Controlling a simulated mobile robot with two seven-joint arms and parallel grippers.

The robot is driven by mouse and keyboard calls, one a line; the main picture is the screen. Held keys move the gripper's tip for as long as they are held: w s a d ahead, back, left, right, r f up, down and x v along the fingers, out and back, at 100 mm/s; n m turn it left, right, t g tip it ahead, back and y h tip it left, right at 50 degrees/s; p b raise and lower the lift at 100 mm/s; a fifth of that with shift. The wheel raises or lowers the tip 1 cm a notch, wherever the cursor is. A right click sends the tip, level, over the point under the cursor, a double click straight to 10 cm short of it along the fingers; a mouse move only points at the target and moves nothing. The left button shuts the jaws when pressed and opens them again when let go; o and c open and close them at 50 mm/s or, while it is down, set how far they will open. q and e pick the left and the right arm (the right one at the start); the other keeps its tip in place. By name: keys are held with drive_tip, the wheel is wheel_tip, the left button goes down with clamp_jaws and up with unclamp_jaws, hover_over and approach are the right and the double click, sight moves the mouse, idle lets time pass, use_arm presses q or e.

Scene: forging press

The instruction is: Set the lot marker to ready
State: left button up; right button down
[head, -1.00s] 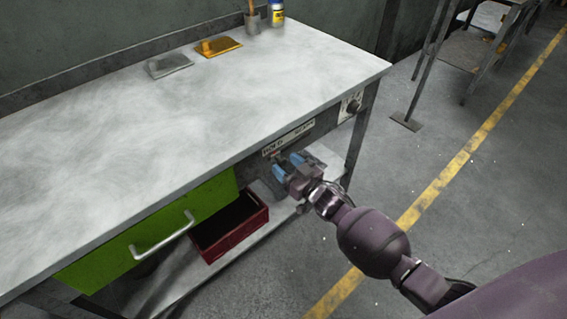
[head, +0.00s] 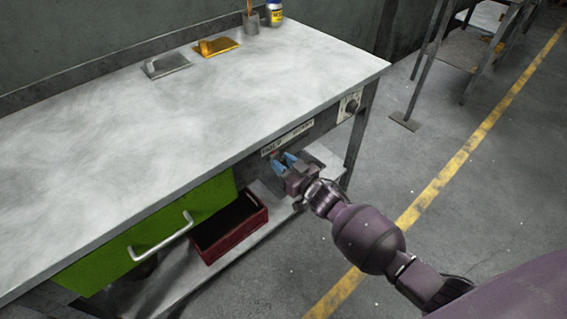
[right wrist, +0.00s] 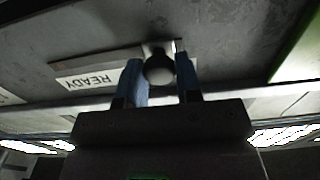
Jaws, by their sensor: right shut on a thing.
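The lot marker is a round dark knob (right wrist: 159,70) on a small slide under the bench top's front edge. A label strip (head: 287,138) with a HOLD end on the left and a READY end on the right runs above it in the head view. The READY label (right wrist: 92,80) shows upside down in the right wrist view, to the left of the knob. My right gripper (head: 283,160) is shut on the knob, with one blue finger on each side of it. In the head view the gripper hides the knob. My left gripper is out of view.
A green drawer (head: 150,235) with a metal handle and a red bin (head: 237,252) on the lower shelf lie left of my right gripper. Open floor lies right of the bench.

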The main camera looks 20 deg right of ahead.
approach(305, 134)
drive_tip(key=w+a, duration=0.2)
drive_tip(key=w, duration=0.1)
drive_tip(key=w+a, duration=0.1)
drive_tip(key=shift+w+f+b, duration=0.15)
drive_tip(key=shift+w+b, duration=0.15)
drive_tip(key=shift+b, duration=0.1)
drive_tip(key=shift+w+d, duration=0.2)
drive_tip(key=shift+d, duration=0.3)
drive_tip(key=c, duration=0.8)
unclamp_jaws()
drive_tip(key=shift+d, duration=0.15)
